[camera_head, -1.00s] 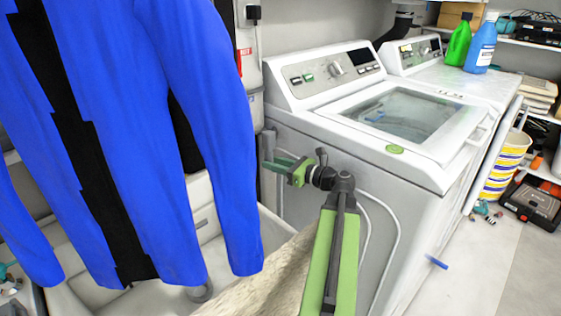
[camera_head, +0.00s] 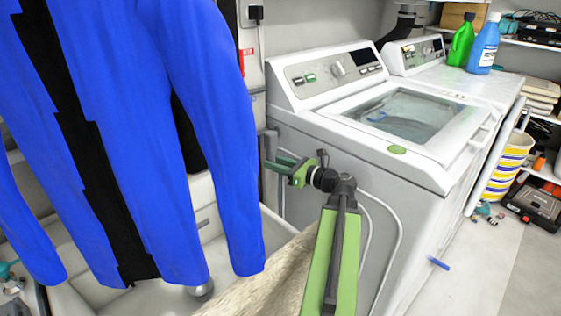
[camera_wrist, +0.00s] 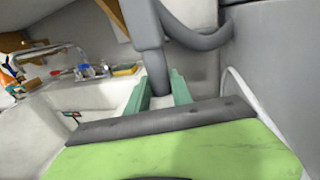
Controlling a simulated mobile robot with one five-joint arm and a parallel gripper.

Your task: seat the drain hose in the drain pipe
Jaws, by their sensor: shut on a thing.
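The grey drain hose (camera_wrist: 155,72) runs down from the top of the wrist view, and its lower end is between the green fingers of my gripper (camera_wrist: 158,92). The fingers are shut on it. In the head view, my gripper (camera_head: 278,164) is at the left side of the washing machine (camera_head: 345,150), and a grey stretch of hose (camera_head: 270,146) shows upright beside it. The hose also curves off to the right in the wrist view. I cannot make out the drain pipe in either view; the hose's lower tip is hidden too.
A white sink (camera_head: 85,290) lies left of my arm, partly behind a hanging blue and black garment (camera_head: 205,130). In the wrist view the sink (camera_wrist: 40,130) has a tap (camera_wrist: 35,52) and small items on its back edge. Thin white tubes (camera_head: 393,240) run along the machine's side.

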